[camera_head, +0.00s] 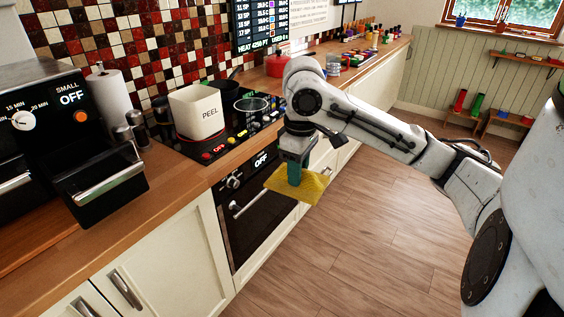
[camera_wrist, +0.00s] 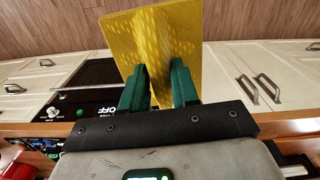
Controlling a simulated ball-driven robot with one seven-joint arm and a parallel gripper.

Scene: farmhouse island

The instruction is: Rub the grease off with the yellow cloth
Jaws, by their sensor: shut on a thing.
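My gripper (camera_head: 289,176) is shut on the yellow cloth (camera_head: 306,187), and its green fingers pinch the cloth's middle. The cloth hangs out in front of the oven (camera_head: 262,200), apart from the counter and above the floor. In the wrist view the cloth (camera_wrist: 188,28) spreads flat with a fold beyond the fingertips (camera_wrist: 160,84). I cannot make out any grease on the surfaces in view.
A black cooktop (camera_head: 222,141) holds a white bin marked PEEL (camera_head: 196,111). A toaster oven (camera_head: 80,160), paper towel roll (camera_head: 110,100) and dark shakers (camera_head: 131,130) stand at left. A red pot (camera_head: 277,66) sits farther back. The wooden floor (camera_head: 350,240) is clear.

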